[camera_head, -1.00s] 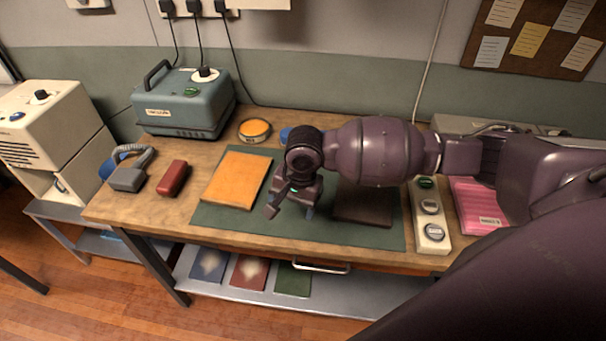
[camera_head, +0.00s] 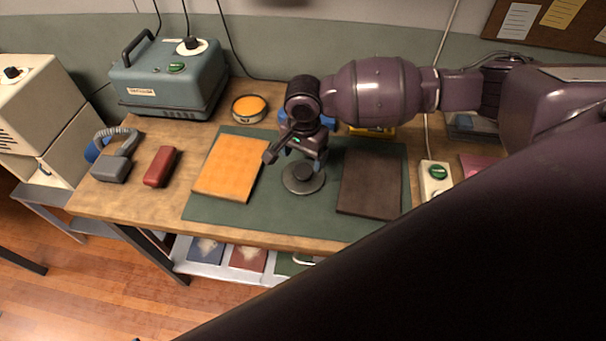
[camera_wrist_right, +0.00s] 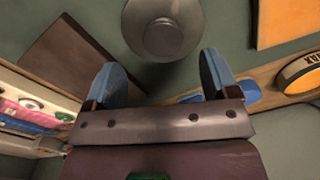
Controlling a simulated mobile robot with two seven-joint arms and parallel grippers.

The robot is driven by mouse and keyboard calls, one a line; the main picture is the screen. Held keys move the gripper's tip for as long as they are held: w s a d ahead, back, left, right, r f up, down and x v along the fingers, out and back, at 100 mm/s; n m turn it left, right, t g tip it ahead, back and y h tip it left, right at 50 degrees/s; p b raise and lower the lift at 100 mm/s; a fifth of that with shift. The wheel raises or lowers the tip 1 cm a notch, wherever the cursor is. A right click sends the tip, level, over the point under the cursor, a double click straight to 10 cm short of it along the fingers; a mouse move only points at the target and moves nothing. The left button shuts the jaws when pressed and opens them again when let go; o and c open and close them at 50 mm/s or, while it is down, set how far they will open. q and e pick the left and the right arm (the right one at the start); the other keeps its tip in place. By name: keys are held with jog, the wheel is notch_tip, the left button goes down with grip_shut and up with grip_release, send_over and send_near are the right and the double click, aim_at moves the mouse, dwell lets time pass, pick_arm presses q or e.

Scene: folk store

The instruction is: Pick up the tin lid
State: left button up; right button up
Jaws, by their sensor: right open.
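The tin lid (camera_head: 303,180) is a grey round disc with a knob on top. It lies flat on the green mat (camera_head: 270,214), between an orange-brown board and a dark brown board. In the right wrist view the lid (camera_wrist_right: 163,28) shows beyond the fingertips, at the top middle. My right gripper (camera_head: 296,158) is above and partly in front of the lid. Its two blue-padded fingers are apart with nothing between them, as the right wrist view also shows (camera_wrist_right: 165,75). An open round tin (camera_head: 249,109) with orange contents stands behind the mat. My left gripper is not in view.
The orange-brown board (camera_head: 231,167) lies left of the lid, the dark brown board (camera_head: 370,183) right of it. A blue-grey machine (camera_head: 168,84), a red block (camera_head: 160,166) and a grey handset-like item (camera_head: 113,166) are at left. A switch panel (camera_head: 434,178) is at right.

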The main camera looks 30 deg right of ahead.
aim_at(303, 170)
jog(key=shift+w+f+b, duration=0.2)
jog(key=shift+f+b, duration=0.3)
jog(key=shift+f, duration=2.45)
jog(key=shift+c, duration=0.3)
jog(key=c, duration=0.9)
